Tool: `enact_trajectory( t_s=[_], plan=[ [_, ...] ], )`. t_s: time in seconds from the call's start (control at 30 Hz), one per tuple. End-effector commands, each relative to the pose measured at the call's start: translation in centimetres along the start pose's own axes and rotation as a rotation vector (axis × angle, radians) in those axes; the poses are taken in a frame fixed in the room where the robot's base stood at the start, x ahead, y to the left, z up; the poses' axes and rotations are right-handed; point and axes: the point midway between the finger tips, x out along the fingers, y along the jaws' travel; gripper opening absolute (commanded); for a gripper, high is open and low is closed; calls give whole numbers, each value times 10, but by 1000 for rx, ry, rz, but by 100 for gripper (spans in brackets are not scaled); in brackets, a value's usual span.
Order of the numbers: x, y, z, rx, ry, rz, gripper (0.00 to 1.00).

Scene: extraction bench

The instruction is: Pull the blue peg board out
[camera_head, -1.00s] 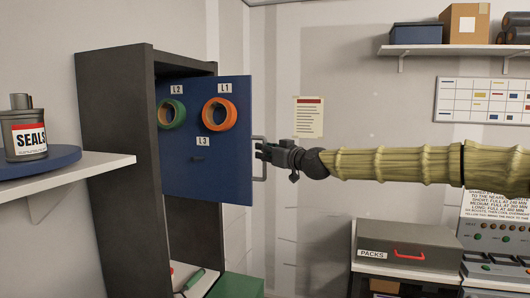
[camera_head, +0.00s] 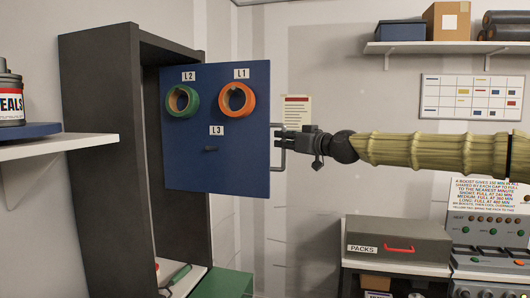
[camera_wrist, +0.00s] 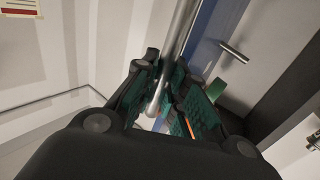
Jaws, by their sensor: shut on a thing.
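The blue peg board (camera_head: 215,165) stands upright, part way out of a tall dark cabinet (camera_head: 105,170). A green ring hangs at L2 (camera_head: 183,101) and an orange ring hangs at L1 (camera_head: 236,100). The peg at L3 (camera_head: 210,149) is bare. A grey metal handle (camera_head: 279,168) is on the board's right edge. My gripper (camera_head: 285,141) is shut on this handle. In the wrist view the handle bar (camera_wrist: 174,50) runs between the green-padded fingers (camera_wrist: 165,95), and the board's blue edge (camera_wrist: 205,40) is beside it.
A white shelf with a SEALS can (camera_head: 9,98) is at the left. A green box (camera_head: 222,284) stands low by the cabinet. A grey PACKS case (camera_head: 398,240) sits on a bench at the right, next to a control panel (camera_head: 490,235). The wall behind my gripper carries a paper notice (camera_head: 296,108).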

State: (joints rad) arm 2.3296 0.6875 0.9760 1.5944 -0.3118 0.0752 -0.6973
Motion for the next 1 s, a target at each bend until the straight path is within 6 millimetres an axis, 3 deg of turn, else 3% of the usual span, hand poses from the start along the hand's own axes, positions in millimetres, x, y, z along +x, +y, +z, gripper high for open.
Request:
enact_trajectory(
  t_s=[0.6,0.8,1.0],
  plan=[
    [-129,88,3,1,4,3,0],
    [-155,104,2,1,2,1,0],
    [-166,112,0,1,1,1,0]
  ],
)
